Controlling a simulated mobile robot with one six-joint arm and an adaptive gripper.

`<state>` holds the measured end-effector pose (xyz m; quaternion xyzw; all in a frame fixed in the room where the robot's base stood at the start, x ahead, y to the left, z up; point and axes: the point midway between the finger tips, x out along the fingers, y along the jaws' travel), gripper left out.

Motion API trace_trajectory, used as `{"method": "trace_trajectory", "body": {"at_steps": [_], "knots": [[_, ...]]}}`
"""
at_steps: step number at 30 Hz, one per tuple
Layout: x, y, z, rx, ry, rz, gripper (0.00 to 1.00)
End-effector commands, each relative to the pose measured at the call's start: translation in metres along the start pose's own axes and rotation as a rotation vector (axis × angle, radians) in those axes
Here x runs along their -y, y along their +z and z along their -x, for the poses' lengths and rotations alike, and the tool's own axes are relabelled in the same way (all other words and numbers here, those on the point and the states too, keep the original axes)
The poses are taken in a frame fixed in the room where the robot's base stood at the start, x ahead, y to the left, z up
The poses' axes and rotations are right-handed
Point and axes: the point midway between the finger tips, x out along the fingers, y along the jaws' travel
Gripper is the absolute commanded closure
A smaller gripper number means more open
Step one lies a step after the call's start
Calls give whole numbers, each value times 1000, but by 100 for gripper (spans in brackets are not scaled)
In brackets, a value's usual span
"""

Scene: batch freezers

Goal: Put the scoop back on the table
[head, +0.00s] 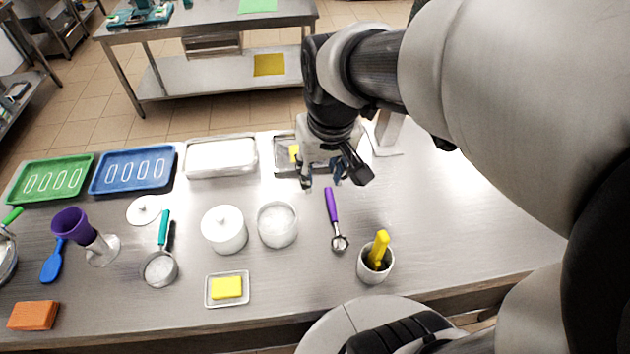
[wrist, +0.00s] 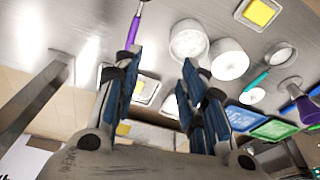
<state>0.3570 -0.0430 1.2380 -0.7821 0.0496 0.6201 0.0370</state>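The scoop with a purple handle (head: 331,205) and a round metal bowl (head: 340,243) lies on the steel table (head: 440,225), its handle pointing toward the far side. Its handle (wrist: 133,30) also shows in the wrist view, beyond the left fingers. My gripper (head: 323,178) is over the table near the far end of the handle. In the wrist view its blue-padded fingers (wrist: 162,72) stand apart with nothing between them. I see a gap between the fingers and the scoop's handle. The scoop's bowl is mostly cut off at the top of the wrist view.
Trays line the far edge, including a blue one (head: 133,170). The table to the right is mostly clear.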

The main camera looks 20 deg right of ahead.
Motion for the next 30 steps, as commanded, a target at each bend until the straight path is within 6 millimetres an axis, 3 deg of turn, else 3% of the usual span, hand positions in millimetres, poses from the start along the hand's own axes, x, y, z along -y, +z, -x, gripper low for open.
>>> {"method": "trace_trajectory", "body": {"at_steps": [1, 4, 9, 12, 25, 30], "knots": [[7, 16, 18, -36, -5, 21, 62], [16, 47, 41, -84, -16, 53, 62], [25, 89, 59, -148, -31, 94, 62], [27, 103, 62, -168, -37, 108, 62], [28, 111, 62, -177, -40, 115, 62], [28, 116, 40, -177, -40, 115, 62]]}}
